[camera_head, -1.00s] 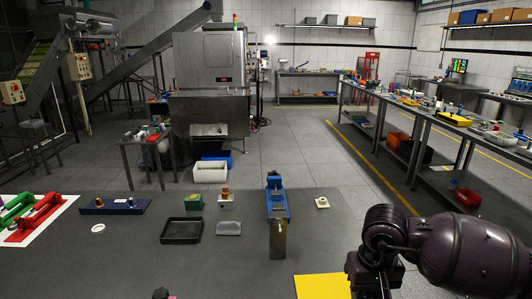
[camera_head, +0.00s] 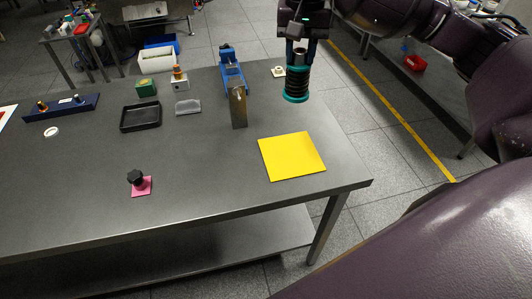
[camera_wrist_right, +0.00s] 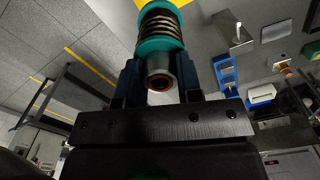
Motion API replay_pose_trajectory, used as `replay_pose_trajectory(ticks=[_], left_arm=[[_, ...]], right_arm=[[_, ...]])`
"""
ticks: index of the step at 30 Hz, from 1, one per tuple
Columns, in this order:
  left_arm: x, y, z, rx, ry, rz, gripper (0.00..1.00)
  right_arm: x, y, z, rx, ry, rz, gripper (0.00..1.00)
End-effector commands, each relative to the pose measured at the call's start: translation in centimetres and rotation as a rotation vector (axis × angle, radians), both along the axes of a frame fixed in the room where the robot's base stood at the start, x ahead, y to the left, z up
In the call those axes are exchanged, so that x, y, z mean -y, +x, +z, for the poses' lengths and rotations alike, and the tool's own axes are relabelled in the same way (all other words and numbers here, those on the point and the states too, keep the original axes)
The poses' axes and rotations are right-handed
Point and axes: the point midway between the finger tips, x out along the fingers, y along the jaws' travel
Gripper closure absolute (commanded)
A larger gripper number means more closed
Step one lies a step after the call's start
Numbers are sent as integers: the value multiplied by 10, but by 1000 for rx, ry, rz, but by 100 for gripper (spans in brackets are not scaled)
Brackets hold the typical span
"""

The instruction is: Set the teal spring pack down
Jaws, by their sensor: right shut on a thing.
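The teal spring pack (camera_head: 297,82) is a dark coil between teal end rings. My right gripper (camera_head: 297,52) is shut on its upper end and holds it upright above the table's right side, beyond the yellow mat. In the right wrist view the spring pack (camera_wrist_right: 160,28) sits between the two fingers of my right gripper (camera_wrist_right: 160,80), with its round metal end towards the camera. A flat yellow mat (camera_head: 292,156) lies bare on the grey table (camera_head: 205,170) near its right front corner. My left gripper does not show.
A metal block (camera_head: 238,105) stands in front of a blue fixture (camera_head: 231,68), left of the spring pack. A small white piece (camera_head: 278,72) lies behind it. A black tray (camera_head: 141,117) and a black knob on a pink pad (camera_head: 141,186) are further left.

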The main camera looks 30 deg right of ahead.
Motion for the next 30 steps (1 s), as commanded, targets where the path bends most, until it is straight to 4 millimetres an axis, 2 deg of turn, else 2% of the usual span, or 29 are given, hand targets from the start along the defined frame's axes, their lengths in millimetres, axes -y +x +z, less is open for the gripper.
replay_pose_trajectory(ticks=[5, 8, 24, 30], left_arm=[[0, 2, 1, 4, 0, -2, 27], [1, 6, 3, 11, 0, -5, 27], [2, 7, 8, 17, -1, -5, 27], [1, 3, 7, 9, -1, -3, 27]], right_arm=[[1, -5, -3, -1, 1, -66, 100], [1, -6, -16, -4, 0, -76, 100], [0, -6, -130, -5, 2, -73, 100], [1, -5, -155, -2, 1, -73, 100]])
